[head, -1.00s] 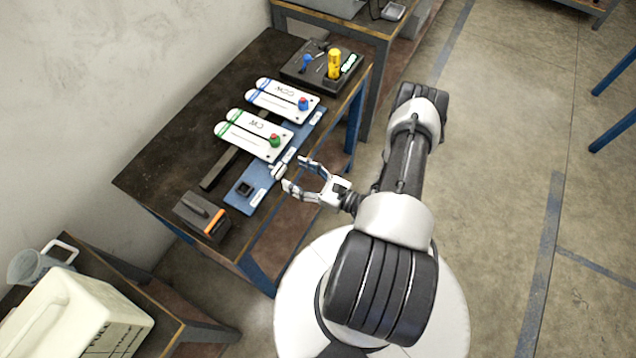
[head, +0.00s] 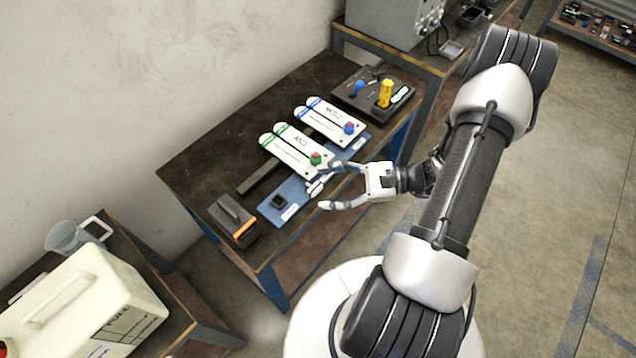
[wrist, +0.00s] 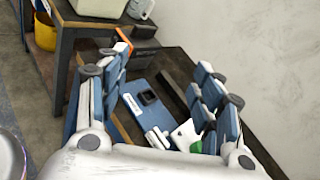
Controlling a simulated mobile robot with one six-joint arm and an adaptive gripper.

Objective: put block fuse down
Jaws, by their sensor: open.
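A small pale block (head: 315,187), which looks like the block fuse, lies on the blue mat (head: 270,214) near the mat's right edge. In the wrist view the pale block (wrist: 158,138) shows on the mat between my fingers, partly cut off by my gripper's body. My gripper (head: 330,187) is open and empty, its fingers spread just to the right of the block. In the wrist view my gripper (wrist: 163,85) also shows both fingers well apart. I cannot tell whether a fingertip touches the block.
Two white plates, one with green marks (head: 292,150) and one with blue marks (head: 332,122), lie behind the mat. A dark box with an orange stripe (head: 233,222) is at the table's front left. A tool tray (head: 372,95) stands at the back. A cream jug (head: 95,310) is lower left.

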